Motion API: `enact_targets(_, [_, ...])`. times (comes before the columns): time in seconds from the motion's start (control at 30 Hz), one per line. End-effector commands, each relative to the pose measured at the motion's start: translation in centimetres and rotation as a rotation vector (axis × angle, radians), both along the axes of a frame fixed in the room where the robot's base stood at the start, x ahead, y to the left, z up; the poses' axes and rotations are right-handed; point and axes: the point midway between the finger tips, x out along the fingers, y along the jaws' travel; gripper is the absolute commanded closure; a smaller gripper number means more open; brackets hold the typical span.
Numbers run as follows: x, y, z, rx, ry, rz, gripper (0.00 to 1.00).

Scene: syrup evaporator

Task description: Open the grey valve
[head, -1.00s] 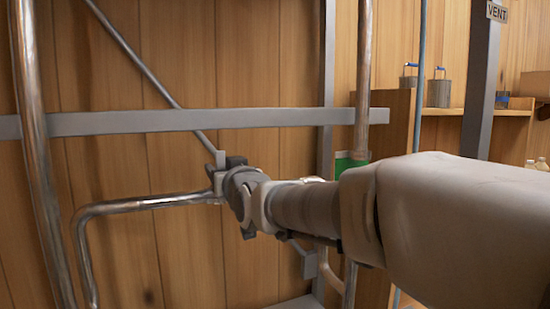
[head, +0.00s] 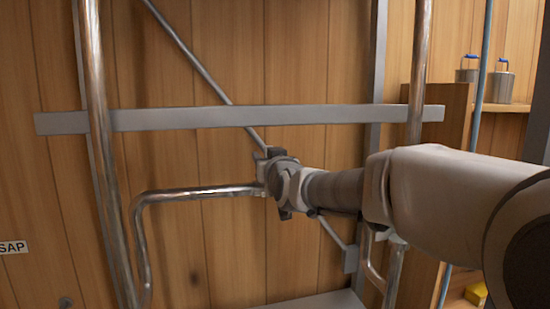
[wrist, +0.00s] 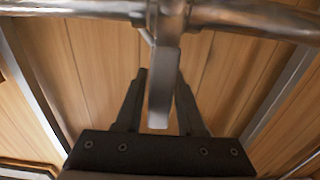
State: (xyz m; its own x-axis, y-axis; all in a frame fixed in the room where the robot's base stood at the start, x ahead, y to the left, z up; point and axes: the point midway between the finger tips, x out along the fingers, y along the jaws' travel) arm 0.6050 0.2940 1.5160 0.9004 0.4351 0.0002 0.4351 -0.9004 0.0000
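The grey valve shows in the wrist view as a flat grey lever (wrist: 162,88) hanging from a fitting on a shiny metal pipe (wrist: 235,15). My gripper (wrist: 162,72) has its two dark fingers on either side of the lever, their tips close against its sides; it looks shut on the lever. In the head view my gripper (head: 266,160) is at the right end of a bent metal pipe (head: 195,191), in front of the wooden wall. The gripper hides most of the valve there, so its lever angle is unclear.
A grey horizontal bar (head: 200,118) crosses the wall above my gripper. A tall metal pipe (head: 97,150) stands at left, another (head: 419,60) at right. A thin diagonal rod (head: 185,50) runs behind the gripper. Metal pails (head: 503,85) stand on a shelf at right.

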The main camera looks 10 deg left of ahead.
Motion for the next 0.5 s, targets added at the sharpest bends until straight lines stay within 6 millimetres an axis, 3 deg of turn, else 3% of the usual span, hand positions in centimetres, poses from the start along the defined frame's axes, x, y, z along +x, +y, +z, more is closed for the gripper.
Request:
enact_targets(0.03, [-0.01,0.00,0.00,0.000,0.000,0.000,0.73])
enact_targets(0.2, [-0.02,-0.01,0.00,0.000,0.000,0.000,1.00])
enact_targets(0.5, [-0.02,-0.01,0.00,0.000,0.000,0.000,1.00])
